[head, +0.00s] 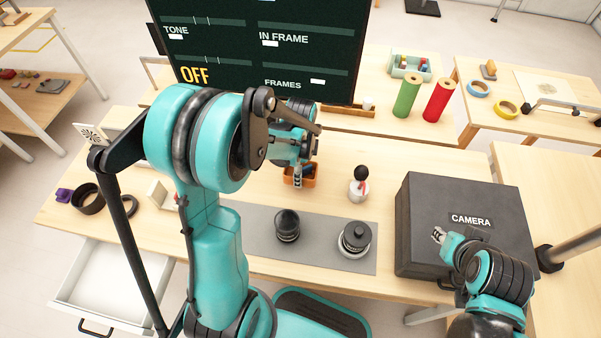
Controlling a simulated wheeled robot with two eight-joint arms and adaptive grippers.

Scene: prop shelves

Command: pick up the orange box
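The orange box (307,182) is a small open-topped box on the wooden table, just behind the grey mat. My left gripper (298,175) is over it, pointing down, with a fingertip at or inside the box's opening. My own wrist and arm hide part of the box and most of the fingers, so I cannot tell whether the gripper is open or touching the box. My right gripper (438,235) is low at the right, over the black camera case, and its finger opening is too small to read.
The grey mat (255,252) holds two dark lenses (287,226) (355,238). A small figure-like bottle (359,185) stands right of the box. The black camera case (430,205) fills the table's right end. A dark screen (265,70) stands behind. An open white drawer (100,285) juts out front left.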

